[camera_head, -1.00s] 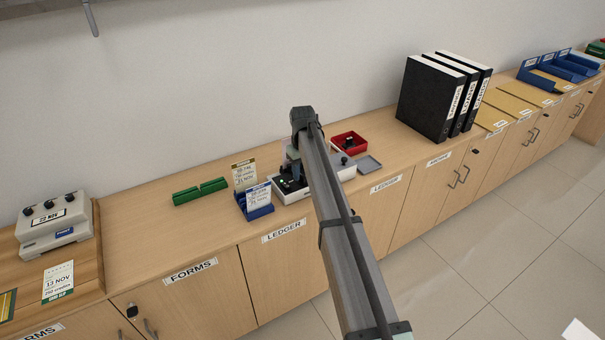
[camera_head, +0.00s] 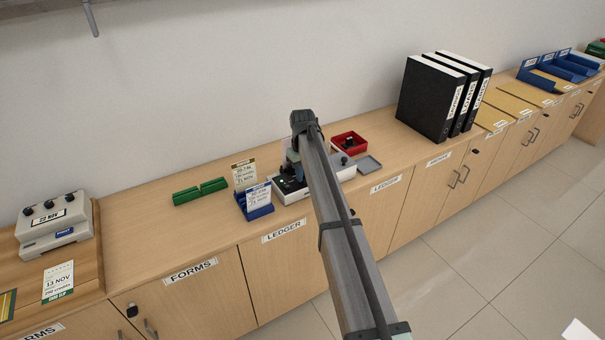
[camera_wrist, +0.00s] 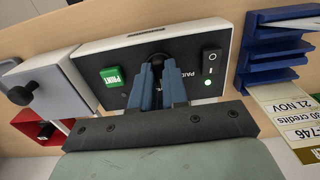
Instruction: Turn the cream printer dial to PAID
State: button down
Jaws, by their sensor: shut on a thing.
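The cream printer (camera_wrist: 100,45) has a dark panel with a green PRINT button (camera_wrist: 113,76), a rocker switch (camera_wrist: 211,61), a lit green lamp and a partly covered label reading PAID. Its black dial (camera_wrist: 149,62) sits mid-panel, mostly hidden by my fingers. My gripper (camera_wrist: 157,85) is over the panel with its blue fingers shut on the dial; the dial's pointer direction cannot be told. In the head view the printer (camera_head: 290,195) stands on the counter, partly behind my arm, with my gripper (camera_head: 291,178) at its top.
A blue card holder (camera_head: 258,208) with cards stands close left of the printer. A red tray (camera_head: 348,143) and a grey tray (camera_head: 369,164) lie to its right. Black binders (camera_head: 438,95) stand at the right. Bare counter lies left of the green blocks.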

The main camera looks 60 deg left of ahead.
jog(key=shift+n, duration=0.4)
jog(key=n, duration=0.4)
jog(key=shift+n, duration=2.5)
jog(key=c, duration=1.1)
grip_release()
jog(key=shift+c, duration=0.2)
